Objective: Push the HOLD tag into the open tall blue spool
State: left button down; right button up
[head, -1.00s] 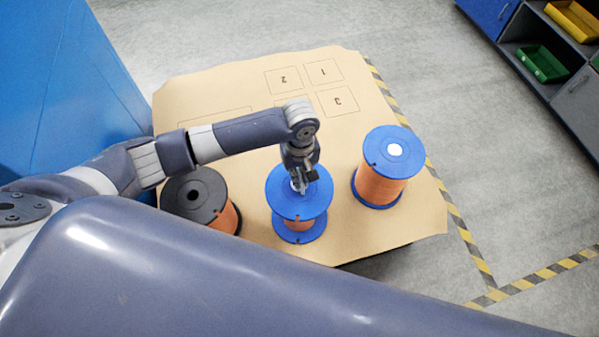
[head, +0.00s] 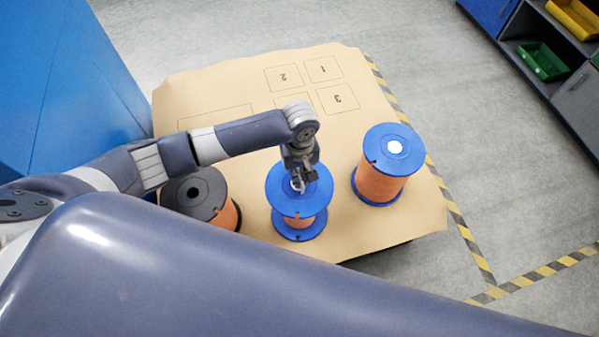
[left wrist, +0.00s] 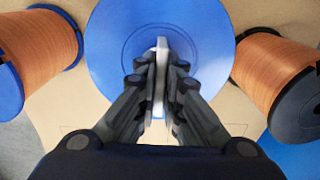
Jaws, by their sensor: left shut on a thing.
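The tall blue spool (head: 283,204) with orange winding stands in the middle of the front part of the table. My left gripper (head: 299,182) is right over its top flange. In the left wrist view the gripper (left wrist: 160,85) is shut on a thin white tag (left wrist: 161,65), the HOLD tag, seen edge-on between the fingers. The blue flange (left wrist: 112,45) lies behind it. The fingers hide the spool's middle, so I cannot tell how far the tag is in its hole. No lettering is readable. My right gripper is not in view.
A black-flanged orange spool (head: 196,188) stands close on the left. Another blue spool (head: 378,185) with a white centre stands on the right. The tan table top (head: 230,90) is clear behind, with outlined, numbered squares. A blue wall or cabinet (head: 60,70) is at left.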

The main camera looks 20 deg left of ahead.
pick_arm(q)
jog(key=shift+f, duration=0.35)
dwell(0.6)
jog(key=c, duration=1.7)
grip_release()
jog(key=shift+f, duration=0.1)
jog(key=shift+o, duration=0.2)
notch_tip(320, 180, up, 12)
